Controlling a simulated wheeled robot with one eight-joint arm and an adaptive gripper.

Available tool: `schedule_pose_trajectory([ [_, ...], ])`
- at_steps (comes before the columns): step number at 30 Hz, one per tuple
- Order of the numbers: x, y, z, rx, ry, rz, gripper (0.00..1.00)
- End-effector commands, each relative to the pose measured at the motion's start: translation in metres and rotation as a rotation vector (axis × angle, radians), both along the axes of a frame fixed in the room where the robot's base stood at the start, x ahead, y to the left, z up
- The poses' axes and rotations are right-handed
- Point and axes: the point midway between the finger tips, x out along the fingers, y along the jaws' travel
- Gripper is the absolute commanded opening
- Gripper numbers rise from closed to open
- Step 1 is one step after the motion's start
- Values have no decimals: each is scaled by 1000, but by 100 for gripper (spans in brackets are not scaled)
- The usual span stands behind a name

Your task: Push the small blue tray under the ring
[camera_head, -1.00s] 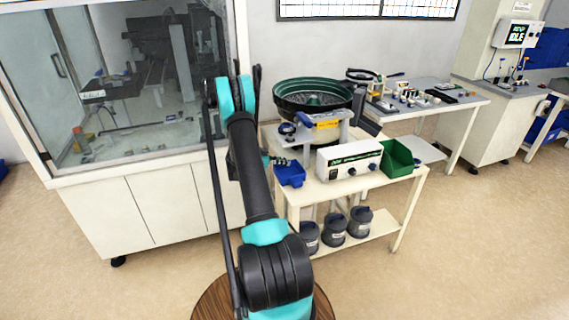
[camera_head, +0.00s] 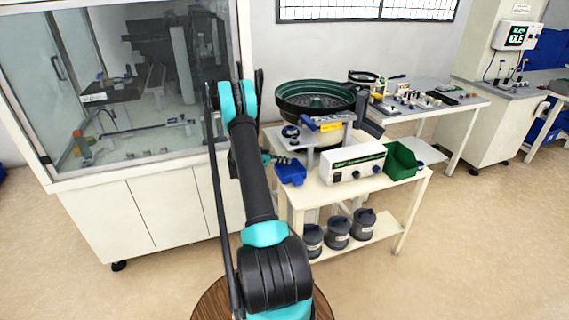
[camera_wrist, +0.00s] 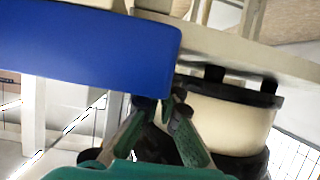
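The small blue tray (camera_head: 291,172) sits at the left front corner of the white cart's top, beside the white control box. In the wrist view its blue wall (camera_wrist: 85,55) fills the upper left. My gripper (camera_head: 268,159) is at the tray's left side in the head view, mostly hidden behind my arm. In the wrist view my gripper (camera_wrist: 164,106) has its dark fingertips close together near the tray's lower edge; whether they meet or touch the tray is unclear. A dark round ring-like part (camera_head: 290,131) shows on the metal plate above the tray; I cannot tell if it is the ring.
The white control box (camera_head: 353,162) and a green bin (camera_head: 404,160) stand to the tray's right. The green-rimmed feeder bowl (camera_head: 315,97) is behind. Several dark jars (camera_head: 337,232) stand on the lower shelf. A glass-fronted cabinet (camera_head: 150,200) is at left.

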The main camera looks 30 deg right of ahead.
Motion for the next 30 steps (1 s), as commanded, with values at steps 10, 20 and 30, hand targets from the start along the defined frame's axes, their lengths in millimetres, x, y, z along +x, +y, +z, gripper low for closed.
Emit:
schedule_pose_trajectory([
  [10, 0, 0, 0, 0, 0, 0, 16],
  [20, 0, 0, 0, 0, 0, 0, 29],
  [30, 7, 31, 13, 0, 0, 3, 29],
])
